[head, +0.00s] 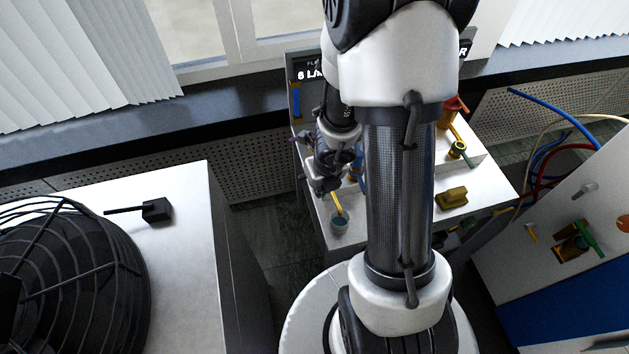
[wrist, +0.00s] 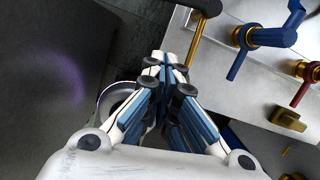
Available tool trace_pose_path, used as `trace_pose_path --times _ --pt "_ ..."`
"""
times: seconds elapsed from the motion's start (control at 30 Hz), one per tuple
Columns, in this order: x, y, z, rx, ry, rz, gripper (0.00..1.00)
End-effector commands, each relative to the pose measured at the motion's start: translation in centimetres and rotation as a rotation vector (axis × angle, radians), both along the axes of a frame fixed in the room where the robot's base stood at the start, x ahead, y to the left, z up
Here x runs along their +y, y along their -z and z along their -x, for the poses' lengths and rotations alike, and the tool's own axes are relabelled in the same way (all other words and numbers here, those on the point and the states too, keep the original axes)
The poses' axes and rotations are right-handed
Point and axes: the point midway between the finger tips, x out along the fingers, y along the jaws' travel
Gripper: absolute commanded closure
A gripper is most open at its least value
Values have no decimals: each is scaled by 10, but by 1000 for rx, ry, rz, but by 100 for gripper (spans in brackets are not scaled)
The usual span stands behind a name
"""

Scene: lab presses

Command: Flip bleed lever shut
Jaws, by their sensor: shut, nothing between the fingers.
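A brass lever arm (wrist: 193,45) with a dark end shows at the top of the wrist view, along the edge of the grey bench top. A yellow lever (head: 340,205) shows in the head view just above a small grey cup (head: 339,227). I cannot tell for certain which is the bleed lever. My gripper (wrist: 164,60) is shut and empty, its tips just left of the brass arm and apart from it in the picture. In the head view my gripper (head: 325,185) hangs by the bench's left side. A round rim (wrist: 108,98) is partly hidden behind my fingers.
A blue-handled valve (wrist: 262,38) and a red-handled valve (wrist: 305,78) stand right of the brass arm. A brass block (wrist: 288,118) sits below them. A caged fan (head: 75,275) is on the left cabinet; hoses (head: 565,125) run at the right.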

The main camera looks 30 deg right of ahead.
Motion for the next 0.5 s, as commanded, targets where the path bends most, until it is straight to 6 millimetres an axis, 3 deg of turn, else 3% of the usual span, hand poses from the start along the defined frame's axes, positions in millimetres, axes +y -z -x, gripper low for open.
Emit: trace_pose_path --times 0.03,0.4,0.5 --pt "0 15 -2 0 0 0 100" --pt "-2 77 -18 0 -5 -1 100" --pt "-3 67 -33 0 -6 0 100"
